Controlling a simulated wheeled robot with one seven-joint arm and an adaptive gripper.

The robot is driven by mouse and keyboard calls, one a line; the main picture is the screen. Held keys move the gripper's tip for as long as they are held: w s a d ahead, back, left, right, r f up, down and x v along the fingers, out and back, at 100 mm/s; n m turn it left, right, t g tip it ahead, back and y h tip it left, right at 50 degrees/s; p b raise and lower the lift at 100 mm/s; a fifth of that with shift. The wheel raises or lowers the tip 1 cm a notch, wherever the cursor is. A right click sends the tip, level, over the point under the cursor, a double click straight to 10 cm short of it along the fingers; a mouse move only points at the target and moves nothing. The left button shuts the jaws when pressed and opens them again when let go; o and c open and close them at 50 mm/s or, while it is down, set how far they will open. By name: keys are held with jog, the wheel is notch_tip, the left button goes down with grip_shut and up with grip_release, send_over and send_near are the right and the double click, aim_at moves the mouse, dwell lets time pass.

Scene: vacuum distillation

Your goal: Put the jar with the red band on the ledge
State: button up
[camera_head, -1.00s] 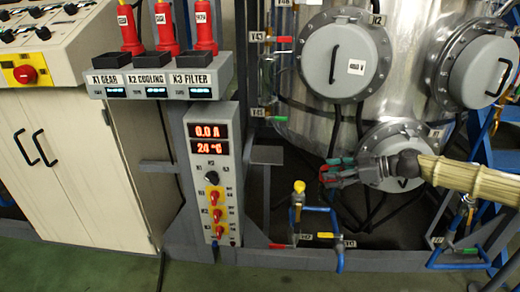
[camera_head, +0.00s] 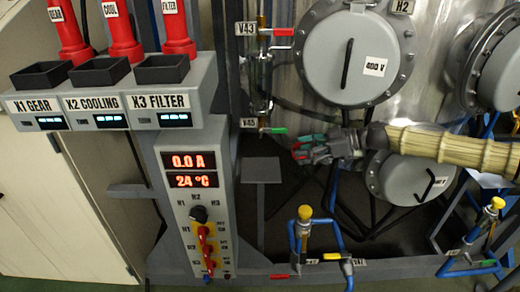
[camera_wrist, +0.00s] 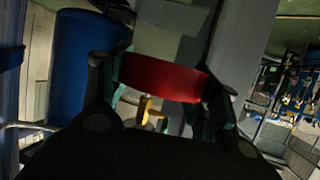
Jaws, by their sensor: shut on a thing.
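The jar with the red band (camera_wrist: 163,78) is between the fingers of my gripper (camera_wrist: 160,88) in the wrist view. Only the red band shows clearly; the rest of the jar is hard to make out. In the head view my gripper (camera_head: 304,151) is shut on it, with a little red showing at the fingertips. A small flat grey ledge (camera_head: 262,169) sticks out right of the display panel. In the head view my gripper is to the right of this ledge and a little higher, apart from it in the picture.
The display panel (camera_head: 193,172) with switches stands left of the ledge. A yellow-handled valve (camera_head: 304,213) on blue pipes is below my gripper. A green-handled valve (camera_head: 273,130) is above the ledge. The large metal vessel (camera_head: 420,70) is behind my arm.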

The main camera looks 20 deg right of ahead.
jog(key=w+a, duration=0.7)
jog(key=a, duration=0.5)
jog(key=shift+w+a+b, duration=0.15)
jog(key=shift+a+b, duration=0.05)
jog(key=shift+b, duration=0.15)
jog(key=shift+f, duration=0.25)
jog(key=o, duration=1.5)
jog(key=shift+o, duration=0.2)
jog(key=p+v, duration=0.1)
jog(key=v, duration=1.1)
jog(key=shift+r, duration=0.2)
